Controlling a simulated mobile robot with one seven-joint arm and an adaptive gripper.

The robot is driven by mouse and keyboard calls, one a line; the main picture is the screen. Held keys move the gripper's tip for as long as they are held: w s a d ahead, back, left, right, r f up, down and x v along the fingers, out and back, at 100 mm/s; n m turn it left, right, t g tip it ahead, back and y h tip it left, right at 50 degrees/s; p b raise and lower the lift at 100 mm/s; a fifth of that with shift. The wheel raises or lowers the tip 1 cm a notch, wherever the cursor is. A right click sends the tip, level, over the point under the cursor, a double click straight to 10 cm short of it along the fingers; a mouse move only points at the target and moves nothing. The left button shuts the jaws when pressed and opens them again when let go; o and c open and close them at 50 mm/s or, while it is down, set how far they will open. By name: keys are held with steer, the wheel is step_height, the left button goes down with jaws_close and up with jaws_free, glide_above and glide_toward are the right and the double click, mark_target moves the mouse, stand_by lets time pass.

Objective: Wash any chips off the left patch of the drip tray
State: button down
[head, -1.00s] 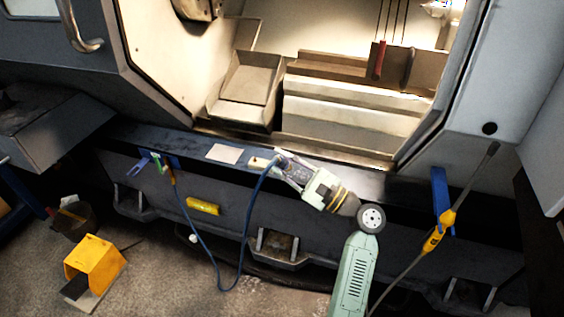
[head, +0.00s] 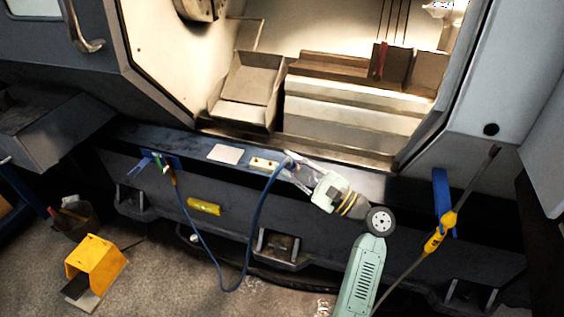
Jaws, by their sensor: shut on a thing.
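My gripper (head: 293,168) is in the middle of the head view, above the machine's front ledge, shut on the end of a blue hose (head: 250,222). The nozzle is too small and too hidden to make out. The hose hangs in a loop from the ledge's left part. An open grey metal tray (head: 244,113) sits inside the machine opening, above and left of my gripper. I cannot tell whether this is the drip tray, and I see no clear chips on it. A pale plate (head: 225,154) and a cream strip with small dark specks (head: 264,164) lie on the ledge, left of my gripper.
The machine's front ledge (head: 345,170) runs below the opening. A yellow-handled wand (head: 434,240) leans at a blue bracket (head: 442,195) on the right. A yellow stand (head: 96,262) and a dark bin (head: 75,220) are on the floor at left.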

steer(key=s+d, duration=0.2)
steer(key=d, duration=0.5)
steer(key=shift+s+d, duration=0.3)
steer(key=shift+d, duration=0.1)
stand_by(0.6)
stand_by(0.4)
steer(key=c, duration=2)
jaws_free()
steer(key=shift+c, duration=0.9)
steer(key=a+f+m+t+h, duration=0.3)
steer(key=f+h, duration=0.3)
steer(key=f, duration=0.4)
steer(key=a+f+m+t+h, duration=0.3)
steer(key=f+m+t+h, duration=0.1)
steer(key=f, duration=0.5)
steer(key=a+f+m+t+h, duration=0.3)
steer(key=f+m+h, duration=0.2)
steer(key=f+h, duration=0.3)
step_height(320, 180, down, 3)
steer(key=shift+s+a+r+t+h, duration=0.2)
steer(key=shift+s+a+t+h, duration=0.1)
steer(key=shift+s+t+h, duration=0.15)
